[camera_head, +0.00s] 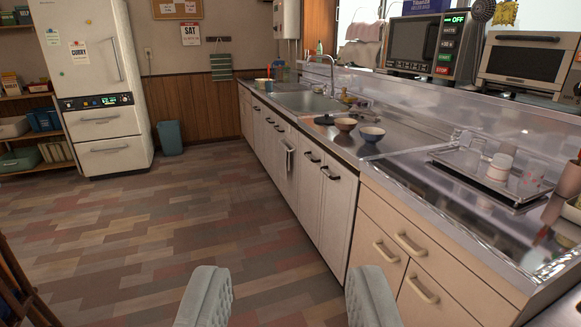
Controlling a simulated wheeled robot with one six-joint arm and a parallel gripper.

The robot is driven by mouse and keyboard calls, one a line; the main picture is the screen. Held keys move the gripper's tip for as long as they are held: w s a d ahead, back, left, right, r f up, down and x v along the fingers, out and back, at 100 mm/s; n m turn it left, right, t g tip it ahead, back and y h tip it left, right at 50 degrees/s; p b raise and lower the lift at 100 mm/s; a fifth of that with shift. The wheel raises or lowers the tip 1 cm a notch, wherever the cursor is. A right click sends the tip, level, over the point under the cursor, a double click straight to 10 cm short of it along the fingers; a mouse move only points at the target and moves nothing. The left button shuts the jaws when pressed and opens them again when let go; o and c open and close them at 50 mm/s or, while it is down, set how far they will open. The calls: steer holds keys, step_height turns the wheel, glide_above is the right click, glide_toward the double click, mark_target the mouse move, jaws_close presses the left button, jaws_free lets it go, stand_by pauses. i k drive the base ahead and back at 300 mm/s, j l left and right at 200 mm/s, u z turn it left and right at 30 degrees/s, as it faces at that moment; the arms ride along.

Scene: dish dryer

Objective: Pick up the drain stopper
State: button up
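My gripper (289,275) shows at the bottom of the view as two grey ribbed fingers set wide apart. It is open, with only floor and cabinet front seen between the fingers. The steel sink (307,101) is in the far part of the counter, well beyond my gripper. A small dark flat thing (325,119) lies on the counter just in front of the sink, beside two bowls. It is too small to tell whether it is the drain stopper. The inside bottom of the sink is not clearly seen.
A brown bowl (345,124) and a blue bowl (371,133) stand on the steel counter (392,147). A tray (444,161) with cups is at right. A clear splash guard (430,108) runs along the back. The wooden floor (150,235) at left is free.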

mark_target(326, 119)
steer(key=i+j+z, duration=0.15)
steer(key=i, duration=0.5)
steer(key=i+j+z, duration=0.15)
steer(key=i, duration=0.55)
steer(key=i+j+z, duration=0.1)
steer(key=i+j, duration=0.35)
steer(key=i, duration=0.3)
steer(key=i+j+z, duration=0.1)
steer(key=i+j, duration=0.45)
steer(key=i, duration=0.2)
steer(key=i+j+z, duration=0.1)
steer(key=i+j, duration=0.5)
steer(key=i, duration=0.15)
